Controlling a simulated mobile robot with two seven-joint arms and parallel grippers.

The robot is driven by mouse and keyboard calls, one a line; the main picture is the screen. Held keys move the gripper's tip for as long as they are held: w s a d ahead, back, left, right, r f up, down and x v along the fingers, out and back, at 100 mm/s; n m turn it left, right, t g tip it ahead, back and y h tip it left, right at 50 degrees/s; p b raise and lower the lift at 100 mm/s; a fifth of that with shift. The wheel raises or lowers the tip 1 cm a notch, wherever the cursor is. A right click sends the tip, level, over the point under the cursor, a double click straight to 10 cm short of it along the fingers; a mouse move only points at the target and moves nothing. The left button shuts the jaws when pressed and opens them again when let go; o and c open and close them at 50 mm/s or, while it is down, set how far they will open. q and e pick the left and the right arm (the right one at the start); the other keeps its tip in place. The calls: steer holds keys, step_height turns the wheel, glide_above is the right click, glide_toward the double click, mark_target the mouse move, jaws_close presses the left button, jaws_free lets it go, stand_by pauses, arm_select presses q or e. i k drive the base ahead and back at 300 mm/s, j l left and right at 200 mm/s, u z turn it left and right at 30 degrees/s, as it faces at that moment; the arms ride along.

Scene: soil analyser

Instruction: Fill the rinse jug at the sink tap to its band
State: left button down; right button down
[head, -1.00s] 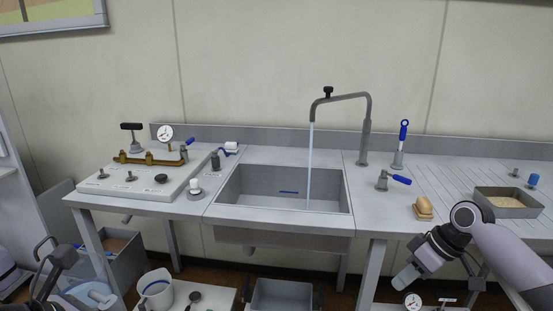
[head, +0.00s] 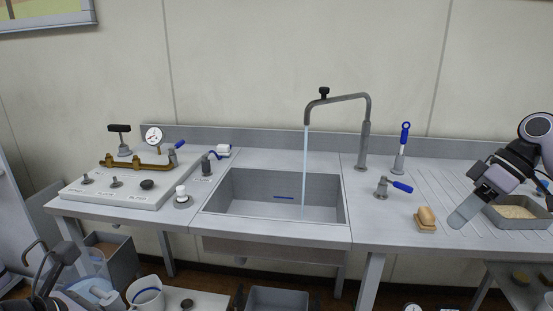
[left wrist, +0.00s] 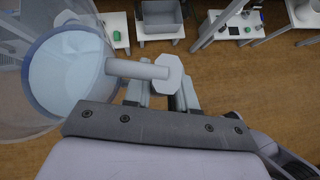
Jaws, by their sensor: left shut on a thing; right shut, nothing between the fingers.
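A grey sink (head: 225,212) is set in the bench. Its tall tap (head: 364,130) is running, and a thin blue stream (head: 305,165) falls into the basin. My left gripper (left wrist: 162,90) is shut on the handle of a translucent pale blue jug (left wrist: 75,70). That jug also shows low at the left in the head view (head: 88,292), below bench height and away from the stream. No band is clear on it. A white jug (head: 146,300) with a blue band stands just right of it. My right gripper (head: 458,216) is shut and empty above the right worktop, beside a sponge-like block.
A blue-handled lever valve (head: 383,189) and the tan block (head: 426,217) sit right of the sink. A white panel with brass pipework (head: 120,192) is on the left. A grey bin (head: 277,299) is below the sink.

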mark_target(401, 185)
steer(key=i+l, duration=0.9)
steer(key=i, duration=0.2)
